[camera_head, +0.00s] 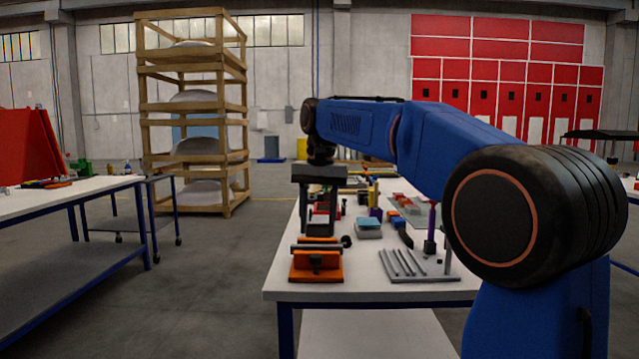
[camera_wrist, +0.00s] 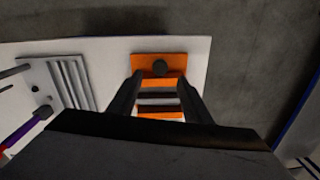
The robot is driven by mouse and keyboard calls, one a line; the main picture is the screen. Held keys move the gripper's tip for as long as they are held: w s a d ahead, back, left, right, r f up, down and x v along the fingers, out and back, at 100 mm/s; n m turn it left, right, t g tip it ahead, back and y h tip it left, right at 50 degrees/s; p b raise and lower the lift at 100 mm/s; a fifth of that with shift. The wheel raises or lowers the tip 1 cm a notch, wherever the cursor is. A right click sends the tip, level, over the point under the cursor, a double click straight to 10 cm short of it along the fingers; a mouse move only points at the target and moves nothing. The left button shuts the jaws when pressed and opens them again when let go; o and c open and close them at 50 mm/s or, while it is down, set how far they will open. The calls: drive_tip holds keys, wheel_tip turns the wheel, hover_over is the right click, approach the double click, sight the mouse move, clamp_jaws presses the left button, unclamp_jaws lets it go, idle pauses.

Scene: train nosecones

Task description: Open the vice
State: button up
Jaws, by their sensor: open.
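The orange vice (camera_head: 317,266) sits near the front left corner of the white table in the head view. A dark bar with a round knob at its right end lies across it. In the wrist view the orange vice (camera_wrist: 160,62) lies between and beyond my fingers, with a dark round knob at its far end and dark bands across its body. My gripper (camera_head: 320,220) points down just behind or above the vice in the head view. It also shows in the wrist view (camera_wrist: 160,95), its fingers apart and nothing held between them. Whether a finger touches the vice, I cannot tell.
A grey tray with metal rods (camera_head: 405,265) lies right of the vice. A light blue box (camera_head: 368,228) and several tools stand farther back on the white table (camera_head: 380,297). A wooden rack (camera_head: 195,110) stands at the back.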

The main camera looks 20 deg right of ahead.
wheel_tip(320, 180, up, 10)
drive_tip(key=shift+d, duration=0.2)
